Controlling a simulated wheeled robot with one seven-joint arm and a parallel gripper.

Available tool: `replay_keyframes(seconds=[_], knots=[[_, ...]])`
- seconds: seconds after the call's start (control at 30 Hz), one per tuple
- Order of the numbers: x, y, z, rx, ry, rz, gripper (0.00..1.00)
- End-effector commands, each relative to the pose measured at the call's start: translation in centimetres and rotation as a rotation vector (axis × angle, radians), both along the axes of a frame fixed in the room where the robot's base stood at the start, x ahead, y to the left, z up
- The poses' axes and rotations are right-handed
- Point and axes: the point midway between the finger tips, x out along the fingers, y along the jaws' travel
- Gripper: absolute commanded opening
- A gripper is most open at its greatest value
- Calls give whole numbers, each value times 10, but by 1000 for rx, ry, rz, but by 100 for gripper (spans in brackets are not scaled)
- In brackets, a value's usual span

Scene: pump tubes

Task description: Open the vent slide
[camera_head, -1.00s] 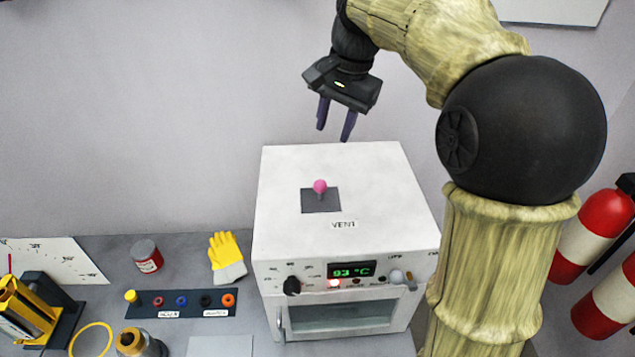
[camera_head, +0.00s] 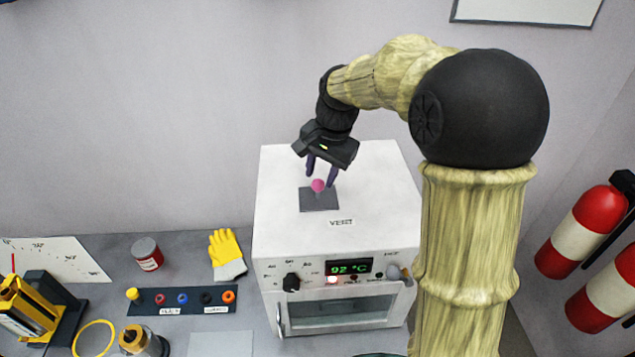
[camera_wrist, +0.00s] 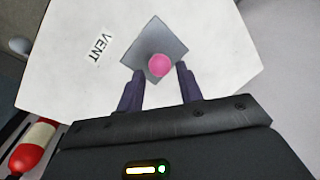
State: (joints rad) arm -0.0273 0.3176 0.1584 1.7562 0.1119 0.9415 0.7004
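The vent slide is a dark grey square plate (camera_head: 318,204) with a pink round knob (camera_head: 318,186) on top of the white oven (camera_head: 375,215). A "VENT" label (camera_head: 341,222) lies just in front of it. My gripper (camera_head: 322,180) is open and points down just above the plate, its fingertips around the level of the knob in the picture. In the wrist view the pink knob (camera_wrist: 160,65) shows between and slightly beyond the two open dark purple fingers (camera_wrist: 160,82), with the grey plate (camera_wrist: 143,50) under it. I cannot tell whether either finger touches the knob.
The oven front has a green display (camera_head: 349,267) and a black dial (camera_head: 291,282). Fire extinguishers (camera_head: 582,232) hang at right. The oven top around the plate is clear.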

Motion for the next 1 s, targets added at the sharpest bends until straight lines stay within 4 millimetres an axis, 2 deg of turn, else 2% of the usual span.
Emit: replay_keyframes(seconds=[0.1,0.3,0.63,0.8,0.83,1.0], knots=[[1,3,-20,0,5,1,36],[4,7,-42,0,1,1,36],[5,8,-46,-1,-1,1,36],[5,8,-46,-1,-1,1,3],[5,8,-46,-1,-1,0,0],[5,8,-46,0,0,3,0]])
